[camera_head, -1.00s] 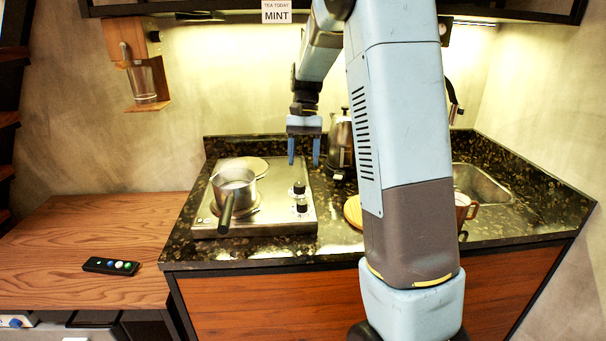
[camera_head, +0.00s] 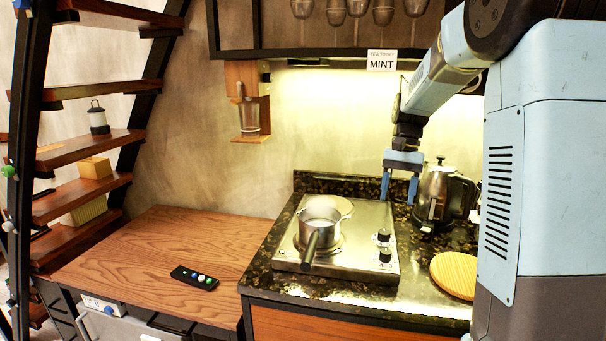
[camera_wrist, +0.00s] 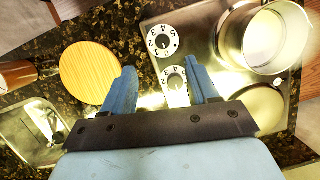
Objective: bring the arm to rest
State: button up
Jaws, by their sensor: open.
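My gripper (camera_head: 399,189) hangs over the right back part of the hotplate in the head view, fingers pointing down, open with nothing between them. In the wrist view my gripper (camera_wrist: 163,88) shows its two blue fingers apart, with the hotplate knobs beyond them. My arm comes down from the upper right of the head view. The steel hotplate (camera_head: 352,262) stands on the dark stone counter, with a small saucepan (camera_head: 320,226) on its left part.
A kettle (camera_head: 444,196) stands close to the right of my gripper. A round wooden board (camera_head: 456,274) lies on the counter. A remote (camera_head: 194,278) lies on the wooden worktop (camera_head: 160,250), which is otherwise clear. Stair treads (camera_head: 85,148) rise at the left. A shelf with a MINT sign (camera_head: 381,60) hangs above.

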jog(key=s+a+r+n+t, duration=0.1)
jog(key=s+r+t, duration=0.1)
jog(key=s, duration=0.6)
jog(key=s+a+r+n+t+h, duration=0.1)
jog(key=s+t, duration=0.3)
jog(key=s, duration=0.5)
jog(key=s+a+r+n+t, duration=0.1)
jog(key=s+r+n+t, duration=0.1)
jog(key=s, duration=0.7)
jog(key=shift+r+n+t+h, duration=0.3)
jog(key=shift+t+h, duration=0.1)
